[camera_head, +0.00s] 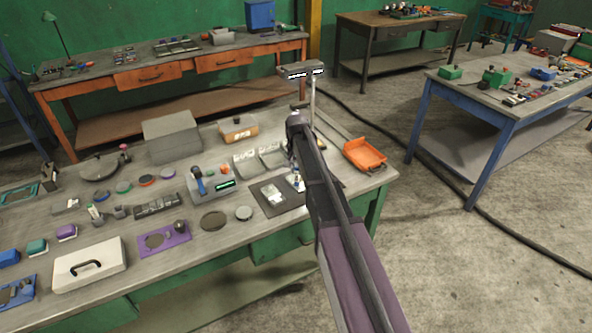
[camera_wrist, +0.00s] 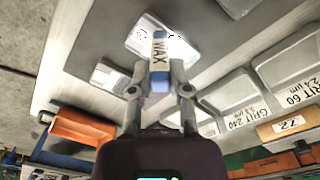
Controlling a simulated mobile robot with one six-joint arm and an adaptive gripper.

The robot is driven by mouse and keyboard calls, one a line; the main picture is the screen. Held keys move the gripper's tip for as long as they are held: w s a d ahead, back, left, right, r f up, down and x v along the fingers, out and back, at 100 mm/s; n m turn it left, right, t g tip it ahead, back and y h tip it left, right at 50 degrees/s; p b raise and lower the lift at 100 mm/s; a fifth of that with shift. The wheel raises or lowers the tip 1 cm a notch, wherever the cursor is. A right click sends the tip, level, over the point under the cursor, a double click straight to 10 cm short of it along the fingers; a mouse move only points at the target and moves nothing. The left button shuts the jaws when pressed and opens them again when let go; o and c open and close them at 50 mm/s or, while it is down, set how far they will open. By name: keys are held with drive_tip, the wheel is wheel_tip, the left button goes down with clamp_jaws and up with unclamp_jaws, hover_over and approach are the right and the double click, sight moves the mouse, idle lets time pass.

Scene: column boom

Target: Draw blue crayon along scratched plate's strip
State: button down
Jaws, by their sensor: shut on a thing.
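My gripper (camera_wrist: 160,92) is shut on the blue crayon (camera_wrist: 160,50), a stick with a white sleeve marked WAX and blue showing at its lower end. In the wrist view the crayon overlaps a pale, shiny plate (camera_wrist: 137,38) on a dark board (camera_wrist: 105,32); I cannot tell whether its tip touches. A second pale piece (camera_wrist: 106,76) lies beside it. No scratches or strip can be made out. In the head view my gripper (camera_head: 297,181) is over the right part of the dark board (camera_head: 291,203), right of the pale plate (camera_head: 271,193).
Trays marked GRIT (camera_wrist: 230,93) lie behind the board, also seen in the head view (camera_head: 244,161). An orange tray (camera_head: 365,156) is at the bench's right end.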

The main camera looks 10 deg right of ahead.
drive_tip(key=shift+w+d+r, duration=0.1)
drive_tip(key=shift+w+d, duration=0.25)
drive_tip(key=shift+d, duration=0.5)
drive_tip(key=shift+w+d, duration=0.3)
drive_tip(key=shift+d, duration=0.5)
drive_tip(key=shift+a, duration=0.15)
drive_tip(key=shift+s+a, duration=0.4)
drive_tip(key=shift+a, duration=0.5)
drive_tip(key=shift+s+a, duration=0.4)
drive_tip(key=shift+a, duration=0.45)
drive_tip(key=shift+w+d, duration=0.1)
drive_tip(key=shift+d, duration=0.05)
drive_tip(key=shift+w+d, duration=0.35)
drive_tip(key=shift+d, duration=0.55)
drive_tip(key=shift+w+d, duration=0.3)
drive_tip(key=shift+d, duration=0.55)
drive_tip(key=shift+a, duration=0.1)
